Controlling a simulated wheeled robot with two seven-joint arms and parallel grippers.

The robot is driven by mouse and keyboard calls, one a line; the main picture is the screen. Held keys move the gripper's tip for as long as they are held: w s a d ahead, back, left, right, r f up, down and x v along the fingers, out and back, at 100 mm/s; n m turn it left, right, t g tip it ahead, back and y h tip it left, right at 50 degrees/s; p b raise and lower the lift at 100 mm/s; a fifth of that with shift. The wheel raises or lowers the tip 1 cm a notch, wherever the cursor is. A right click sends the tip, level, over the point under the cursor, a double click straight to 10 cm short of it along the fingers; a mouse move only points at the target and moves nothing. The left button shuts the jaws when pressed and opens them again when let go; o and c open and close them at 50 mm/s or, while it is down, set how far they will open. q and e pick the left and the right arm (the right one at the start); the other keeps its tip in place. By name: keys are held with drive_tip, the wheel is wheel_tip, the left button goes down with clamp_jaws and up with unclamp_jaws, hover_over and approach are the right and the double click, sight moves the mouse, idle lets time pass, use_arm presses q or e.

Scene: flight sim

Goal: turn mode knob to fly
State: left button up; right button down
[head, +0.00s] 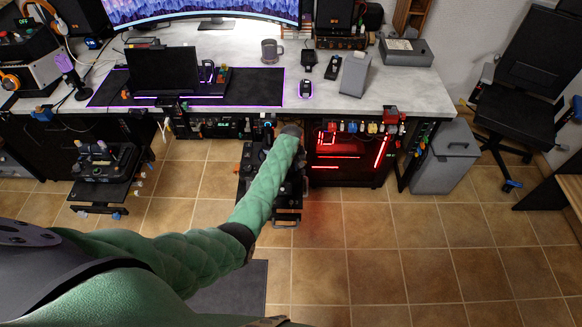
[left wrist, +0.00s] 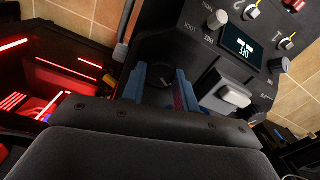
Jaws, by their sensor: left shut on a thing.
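A dark round knob (left wrist: 160,77) with a small pale mark sits on a black control panel (left wrist: 188,42) in the left wrist view. My left gripper (left wrist: 161,80) has its blue fingers on either side of this knob and is shut on it. A small screen (left wrist: 242,44) on the panel shows large text that seems to read OFF. In the head view my green left arm reaches down to the dark control unit (head: 286,196) in front of the desk; the fingers and knob are hidden there. The knob's own label is not readable. My right gripper is not in view.
Near the knob are a silver knob (left wrist: 217,20), a white lever switch (left wrist: 229,95) and several small toggles. A red-lit computer case (head: 345,155) stands right of the control unit under the desk (head: 430,95). A grey bin (head: 446,160) is farther right. Tiled floor lies free in front.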

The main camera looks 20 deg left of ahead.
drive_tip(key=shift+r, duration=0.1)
use_arm(q)
drive_tip(key=shift+r+m, duration=0.1)
drive_tip(key=shift+m, duration=0.3)
drive_tip(key=shift+m+p, duration=0.5)
drive_tip(key=shift+m, duration=0.1)
drive_tip(key=shift+m+p, duration=0.3)
drive_tip(key=shift+m, duration=0.5)
drive_tip(key=m, duration=0.2)
drive_tip(key=shift+m+p, duration=0.3)
drive_tip(key=shift+p, duration=0.1)
drive_tip(key=shift+m, duration=0.6)
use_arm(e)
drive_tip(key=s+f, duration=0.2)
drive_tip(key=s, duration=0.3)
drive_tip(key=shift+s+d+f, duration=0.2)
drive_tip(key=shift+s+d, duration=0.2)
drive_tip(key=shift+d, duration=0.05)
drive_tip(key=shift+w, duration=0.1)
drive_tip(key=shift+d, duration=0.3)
